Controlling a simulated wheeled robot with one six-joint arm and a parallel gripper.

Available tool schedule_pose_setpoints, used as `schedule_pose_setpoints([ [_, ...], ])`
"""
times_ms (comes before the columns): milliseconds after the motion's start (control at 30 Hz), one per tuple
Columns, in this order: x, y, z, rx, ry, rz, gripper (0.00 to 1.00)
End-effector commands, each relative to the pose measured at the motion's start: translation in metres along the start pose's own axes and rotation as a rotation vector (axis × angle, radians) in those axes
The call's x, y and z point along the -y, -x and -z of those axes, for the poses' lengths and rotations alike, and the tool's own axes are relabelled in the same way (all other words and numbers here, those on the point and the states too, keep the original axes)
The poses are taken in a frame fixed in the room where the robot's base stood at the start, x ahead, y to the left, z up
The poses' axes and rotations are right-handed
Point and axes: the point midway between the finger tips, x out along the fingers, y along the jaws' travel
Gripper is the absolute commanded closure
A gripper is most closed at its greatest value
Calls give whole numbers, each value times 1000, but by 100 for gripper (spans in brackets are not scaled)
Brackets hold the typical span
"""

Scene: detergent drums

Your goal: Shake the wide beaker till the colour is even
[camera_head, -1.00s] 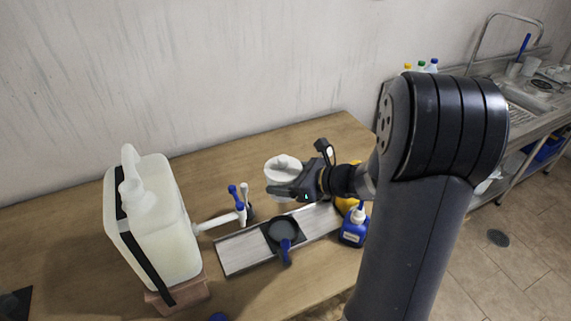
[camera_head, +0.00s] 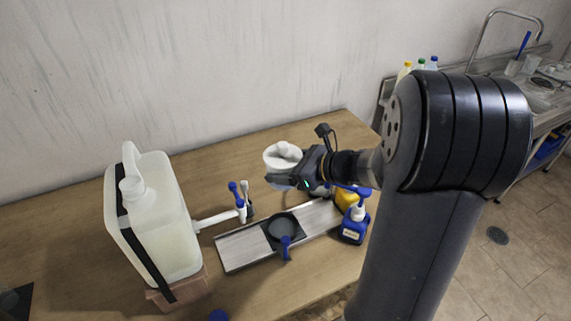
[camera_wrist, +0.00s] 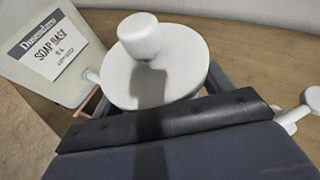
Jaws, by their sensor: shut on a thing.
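The wide beaker (camera_head: 272,158) looks like a round white vessel with a white lid and knob. My gripper (camera_head: 280,180) is shut on it and holds it over the back middle of the table. In the wrist view, the pale round lid (camera_wrist: 118,88) with its thick knob (camera_wrist: 142,38) stands just beyond the dark gripper body, and grey fingers show at its sides. The gripper hides much of the beaker's lower part. The liquid and its colour cannot be seen.
A large soap base canister (camera_head: 160,225) with a tap stands at the left on a block (camera_head: 185,292). A metal rail with a dark round plate (camera_head: 283,228) lies in front of my gripper. Blue (camera_head: 354,225) and yellow (camera_head: 346,198) bottles stand close at the right.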

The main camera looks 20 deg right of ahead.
Motion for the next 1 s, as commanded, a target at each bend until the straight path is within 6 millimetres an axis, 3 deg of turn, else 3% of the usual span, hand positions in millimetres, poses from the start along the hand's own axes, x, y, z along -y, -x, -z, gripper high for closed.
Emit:
schedule_pose_setpoints([
  [33, 2, 12, -29, 8, 23, 7, 57],
  [100, 2, 18, -43, 5, 12, 4, 57],
  [167, 1, 12, -29, 0, -4, -2, 57],
  [233, -1, -3, 7, -4, -17, -6, 57],
  [300, -2, -11, 26, -2, -10, -3, 57],
  [1000, -1, -14, 33, 3, 3, 1, 57],
])
